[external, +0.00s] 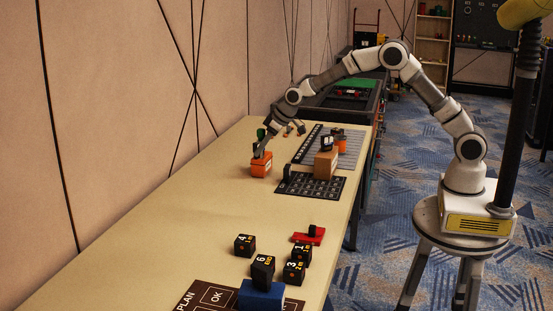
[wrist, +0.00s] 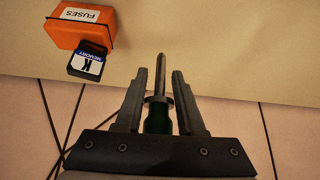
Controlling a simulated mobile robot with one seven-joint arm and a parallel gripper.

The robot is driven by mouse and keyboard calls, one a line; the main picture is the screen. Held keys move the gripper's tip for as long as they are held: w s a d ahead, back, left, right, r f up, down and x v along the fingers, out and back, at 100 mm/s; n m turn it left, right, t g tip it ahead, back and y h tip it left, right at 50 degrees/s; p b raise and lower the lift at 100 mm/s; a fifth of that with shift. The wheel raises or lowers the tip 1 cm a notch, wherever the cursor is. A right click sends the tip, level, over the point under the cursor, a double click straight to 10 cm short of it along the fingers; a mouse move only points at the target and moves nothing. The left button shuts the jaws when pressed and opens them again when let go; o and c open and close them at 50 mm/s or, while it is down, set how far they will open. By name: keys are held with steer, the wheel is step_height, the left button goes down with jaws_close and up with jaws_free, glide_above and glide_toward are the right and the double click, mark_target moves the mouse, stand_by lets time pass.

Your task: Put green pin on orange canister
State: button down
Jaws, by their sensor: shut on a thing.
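A green pin (wrist: 157,118) with a metal collar and a thin metal shaft is between the fingers of my gripper (wrist: 163,76) in the wrist view. My gripper is shut on it. In the external view the green end (external: 261,133) shows by my gripper (external: 260,150), low over the table. An orange canister (external: 261,169), box-shaped, is just below the gripper there. In the wrist view the orange canister (wrist: 83,26) is at the upper left, labelled FUSES, apart from the pin. A black MEMORY block (wrist: 88,61) is against or on it; I cannot tell which.
A brown box (external: 326,164) stands on a black lettered board (external: 323,186) to the right. Another orange item (external: 340,144) is behind it on a grey panel. Black numbered cubes (external: 244,245) and a blue block (external: 260,295) are in front. The table's middle is clear.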

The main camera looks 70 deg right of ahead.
steer(key=s+d+r+m+h, duration=0.15)
steer(key=s+d, duration=0.25)
steer(key=d, duration=0.5)
steer(key=s+d+r+m+h, duration=0.1)
steer(key=s+d+m, duration=0.2)
steer(key=d, duration=0.6)
steer(key=s+d+r+m+h, duration=0.15)
steer(key=s+d, duration=0.25)
steer(key=d, duration=0.5)
steer(key=s+d+r+m+g+h+p, duration=0.1)
steer(key=s+d+r+m+g, duration=0.15)
steer(key=s+d, duration=0.75)
steer(key=s+d+r+m+g+h, duration=0.1)
steer(key=s+d+m, duration=0.3)
steer(key=s+d, duration=0.55)
glide_above(340, 135)
steer(key=shift+t, duration=0.25)
steer(key=f, duration=0.6)
steer(key=shift+s+a+f, duration=0.2)
steer(key=shift+f, duration=0.05)
steer(key=shift+f+b, duration=0.6)
steer(key=shift+f, duration=1.4)
steer(key=shift+f, duration=0.1)
